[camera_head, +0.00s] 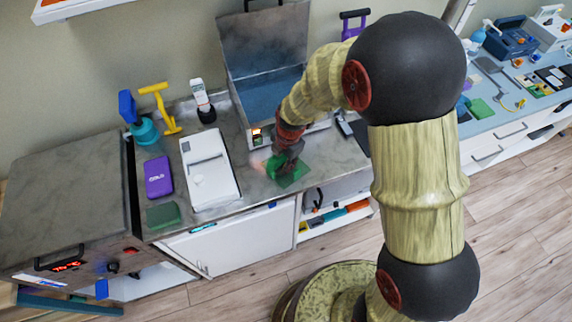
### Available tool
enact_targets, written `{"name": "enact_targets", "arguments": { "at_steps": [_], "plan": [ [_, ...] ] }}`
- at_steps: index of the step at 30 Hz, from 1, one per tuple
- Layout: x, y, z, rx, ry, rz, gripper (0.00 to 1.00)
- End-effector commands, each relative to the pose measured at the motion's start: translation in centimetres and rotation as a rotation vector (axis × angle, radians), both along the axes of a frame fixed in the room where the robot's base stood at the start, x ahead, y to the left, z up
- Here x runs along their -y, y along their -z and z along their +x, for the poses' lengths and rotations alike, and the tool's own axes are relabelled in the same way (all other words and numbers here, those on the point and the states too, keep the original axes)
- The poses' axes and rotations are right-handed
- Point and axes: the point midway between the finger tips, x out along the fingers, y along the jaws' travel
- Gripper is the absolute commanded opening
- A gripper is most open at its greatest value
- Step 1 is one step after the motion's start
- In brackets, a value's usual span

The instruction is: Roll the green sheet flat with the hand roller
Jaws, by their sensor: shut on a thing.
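The green sheet (291,180) lies on the grey worktop, in front of the open metal case. My gripper (285,163) points down over the sheet's back left part. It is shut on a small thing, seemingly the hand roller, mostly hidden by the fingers. Dark green shows just under and left of the fingers; I cannot tell whether it is the roller or a raised part of the sheet. Contact between the held thing and the sheet is too small to make out.
The open metal case (262,60) stands behind my gripper. A white device (208,170), purple box (158,176) and dark green pad (163,215) lie to the left. A yellow-handled tool (160,105) and teal container (145,132) stand behind them. Bare worktop lies left of the sheet.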

Motion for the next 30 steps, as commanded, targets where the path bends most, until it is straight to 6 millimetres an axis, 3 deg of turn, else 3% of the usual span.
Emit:
{"name": "enact_targets", "arguments": {
  "at_steps": [21, 30],
  "plan": [
    [-2.8, 0.0, 3.5, 0.003, -0.002, 0.001, 0.0],
    [-2.4, -0.2, 3.3, 0.012, -0.002, 0.003, 0.0]
  ]
}}
